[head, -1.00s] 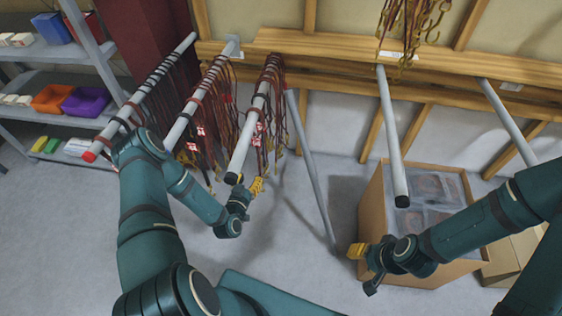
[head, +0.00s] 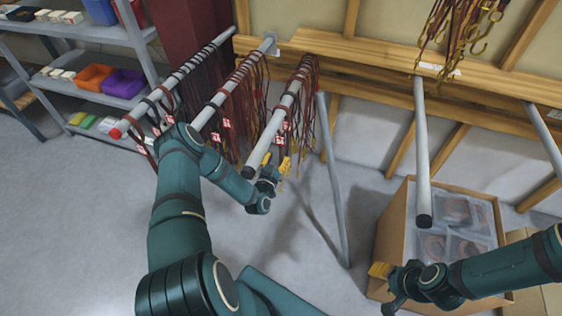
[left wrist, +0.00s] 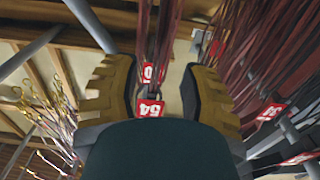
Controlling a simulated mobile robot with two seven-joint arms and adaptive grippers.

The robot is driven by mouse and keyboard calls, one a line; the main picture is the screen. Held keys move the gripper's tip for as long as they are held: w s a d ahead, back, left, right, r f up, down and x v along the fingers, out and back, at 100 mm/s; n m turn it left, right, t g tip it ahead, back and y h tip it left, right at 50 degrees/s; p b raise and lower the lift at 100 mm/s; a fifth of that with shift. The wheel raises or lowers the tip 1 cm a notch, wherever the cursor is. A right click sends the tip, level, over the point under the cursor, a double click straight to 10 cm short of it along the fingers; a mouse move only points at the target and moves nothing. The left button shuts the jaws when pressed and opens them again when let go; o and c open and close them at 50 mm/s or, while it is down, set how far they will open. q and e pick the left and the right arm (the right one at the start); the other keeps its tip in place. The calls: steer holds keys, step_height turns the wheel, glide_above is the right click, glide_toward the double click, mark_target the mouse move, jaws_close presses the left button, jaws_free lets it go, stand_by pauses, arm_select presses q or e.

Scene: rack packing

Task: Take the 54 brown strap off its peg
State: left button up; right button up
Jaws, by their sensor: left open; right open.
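Brown straps hang from the third peg (head: 277,118), the nearest of the left group. In the left wrist view a red-and-white tag reading 54 (left wrist: 150,109) hangs between my open left fingers, with brown strap (left wrist: 152,40) strands above it. My left gripper (head: 276,166) is open just right of that peg's front end, beside the hanging straps. It also shows in the left wrist view (left wrist: 155,95), where its body hides what lies below the tag. Which loop on the peg carries tag 54 is unclear. My right gripper (head: 384,287) is open and empty, by the cardboard box.
Two more strap-laden pegs (head: 214,105) stand left, by a shelf (head: 110,60) with coloured bins. A bare peg (head: 422,150) juts out over the cardboard box (head: 392,225) of packed items. Another tag (left wrist: 150,72) hangs behind tag 54. A diagonal grey pole (head: 334,185) stands right of my left gripper.

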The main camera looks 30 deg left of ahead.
mark_target(282, 149)
arm_select(q)
steer(key=b+x, duration=0.1)
steer(key=x, duration=0.4)
steer(key=shift+w+d, duration=0.15)
jaws_close()
